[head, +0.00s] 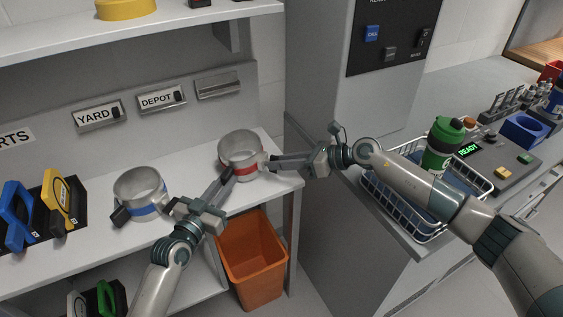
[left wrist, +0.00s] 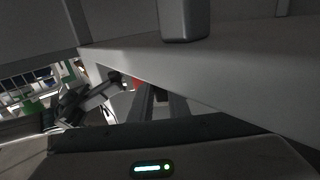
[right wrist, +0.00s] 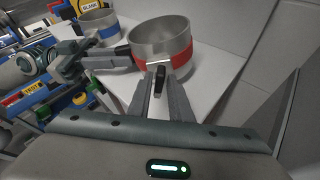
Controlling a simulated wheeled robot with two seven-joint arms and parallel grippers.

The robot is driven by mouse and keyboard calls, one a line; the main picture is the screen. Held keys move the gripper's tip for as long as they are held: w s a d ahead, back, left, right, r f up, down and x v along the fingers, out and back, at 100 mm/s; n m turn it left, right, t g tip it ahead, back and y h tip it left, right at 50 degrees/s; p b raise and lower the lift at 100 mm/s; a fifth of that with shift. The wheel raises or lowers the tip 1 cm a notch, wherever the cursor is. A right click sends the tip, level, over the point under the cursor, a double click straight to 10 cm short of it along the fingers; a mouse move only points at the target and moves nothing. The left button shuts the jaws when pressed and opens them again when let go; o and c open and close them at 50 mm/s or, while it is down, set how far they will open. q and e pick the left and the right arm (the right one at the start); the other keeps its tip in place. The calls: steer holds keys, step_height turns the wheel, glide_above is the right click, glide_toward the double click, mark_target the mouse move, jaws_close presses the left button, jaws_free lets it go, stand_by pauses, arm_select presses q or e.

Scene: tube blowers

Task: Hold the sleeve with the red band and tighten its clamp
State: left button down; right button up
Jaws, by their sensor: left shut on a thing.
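The sleeve with the red band (head: 237,168) is an open metal ring standing upright on the white shelf near its right end. It also shows in the right wrist view (right wrist: 160,45). My left gripper (head: 229,176) is at its front left side, shut on what seems to be its dark handle, mostly hidden by the fingers. My right gripper (head: 268,161) is at its right side. In the right wrist view, its fingers stand apart with the dark clamp piece (right wrist: 159,77) between them. I cannot tell whether they touch it.
A sleeve with a blue band (head: 146,210) stands to the left, close to my left gripper. Blue and yellow tools (head: 60,196) lie further left. An orange bin (head: 256,262) is below the shelf edge. A wire basket (head: 428,232) with a green bottle is under my right arm.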

jaws_close()
steer(key=m, duration=0.1)
steer(key=m+g+y, duration=0.1)
steer(key=m, duration=0.1)
steer(key=shift+w+d+f+g, duration=0.1)
steer(key=shift+w+d+g, duration=0.05)
steer(key=shift+w+g, duration=0.15)
steer(key=shift+o, duration=2.2)
jaws_free()
steer(key=shift+s, duration=0.1)
steer(key=shift+d, duration=0.1)
steer(key=v, duration=0.7)
steer(key=shift+d, duration=0.15)
